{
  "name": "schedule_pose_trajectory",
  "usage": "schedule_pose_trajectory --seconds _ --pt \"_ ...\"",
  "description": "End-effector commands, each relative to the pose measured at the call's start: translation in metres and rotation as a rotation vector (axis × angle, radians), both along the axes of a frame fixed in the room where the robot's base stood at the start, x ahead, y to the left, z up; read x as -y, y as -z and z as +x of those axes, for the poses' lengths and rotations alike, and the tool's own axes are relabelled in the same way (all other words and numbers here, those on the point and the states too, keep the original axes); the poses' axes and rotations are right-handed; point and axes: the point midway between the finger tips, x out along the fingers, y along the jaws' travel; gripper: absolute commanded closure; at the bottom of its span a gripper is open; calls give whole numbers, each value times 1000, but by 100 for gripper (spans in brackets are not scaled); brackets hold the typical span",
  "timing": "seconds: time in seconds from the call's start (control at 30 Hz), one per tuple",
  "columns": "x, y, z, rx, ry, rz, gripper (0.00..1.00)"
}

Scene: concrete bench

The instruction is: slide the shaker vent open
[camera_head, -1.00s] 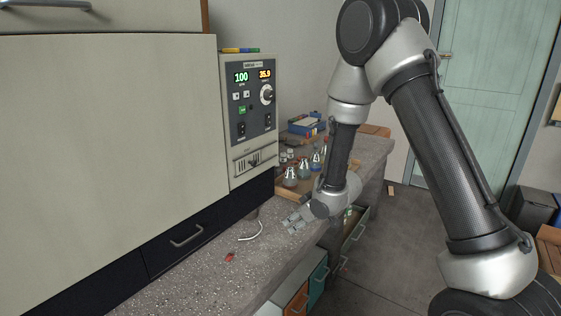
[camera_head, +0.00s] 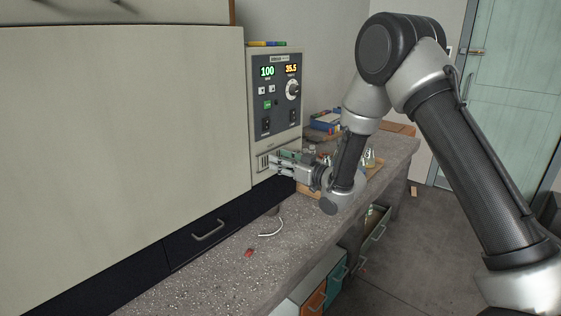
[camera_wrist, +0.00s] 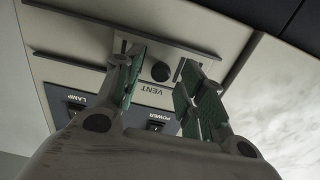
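The shaker's control panel (camera_head: 279,105) stands upright at the right end of a large cream cabinet, with its vent (camera_head: 263,161) at the bottom. In the wrist view, a round dark knob (camera_wrist: 160,72) sits by the VENT label, between two long rails. My gripper (camera_head: 278,163) is at the vent, reaching in from the right. In the wrist view, the green-padded fingers of my gripper (camera_wrist: 158,66) are apart, one on each side of the knob, with gaps to it. Dark slots show near both fingertips. My fingers cover part of the vent.
The panel's POWER switch (camera_wrist: 155,127) and LAMP switch (camera_wrist: 77,100) lie close to my gripper. Flasks (camera_head: 369,158) stand on the bench behind my arm. A red object (camera_head: 249,253) and a white cable (camera_head: 271,230) lie on the speckled bench (camera_head: 215,285), which is mostly clear.

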Motion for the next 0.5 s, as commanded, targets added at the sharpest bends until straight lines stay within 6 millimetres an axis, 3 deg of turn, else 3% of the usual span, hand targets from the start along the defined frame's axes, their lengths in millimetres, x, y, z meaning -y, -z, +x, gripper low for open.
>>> schedule_pose_trajectory --seconds 0.33,0.5 --pt "-5 0 5 -2 2 -1 60" --pt "-5 0 4 -2 1 -1 89"
